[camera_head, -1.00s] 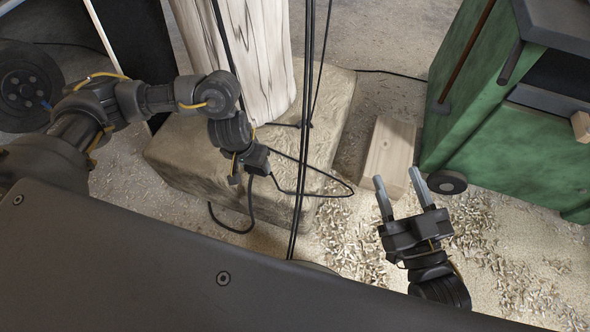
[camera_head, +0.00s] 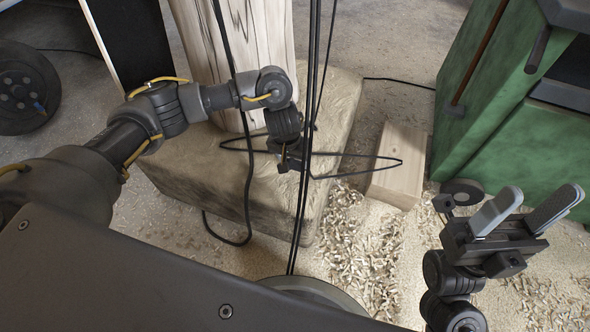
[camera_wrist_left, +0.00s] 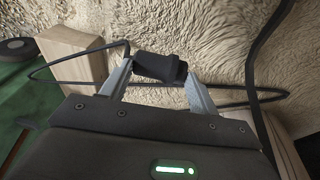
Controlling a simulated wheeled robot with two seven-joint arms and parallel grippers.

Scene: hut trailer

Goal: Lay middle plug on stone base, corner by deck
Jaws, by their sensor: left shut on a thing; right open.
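My left gripper (camera_head: 290,163) is shut on a black plug (camera_wrist_left: 158,68); the left wrist view shows it between the two grey fingertips (camera_wrist_left: 158,76). In the head view the arm largely hides the plug. The gripper is over the right part of the stone base (camera_head: 200,170), a rough tan block under a pale post. Its surface also fills the back of the left wrist view (camera_wrist_left: 215,35). A thin black cord loops out on both sides of the gripper. My right gripper (camera_head: 527,212) is open and empty, right of the base.
Black cables (camera_head: 301,215) hang vertically past the base's right part. A wooden block (camera_head: 400,170) lies on the floor right of the base. A green wheeled cabinet (camera_head: 500,125) stands at the right. Wood shavings (camera_head: 355,240) cover the floor between. The base's left top is mostly clear.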

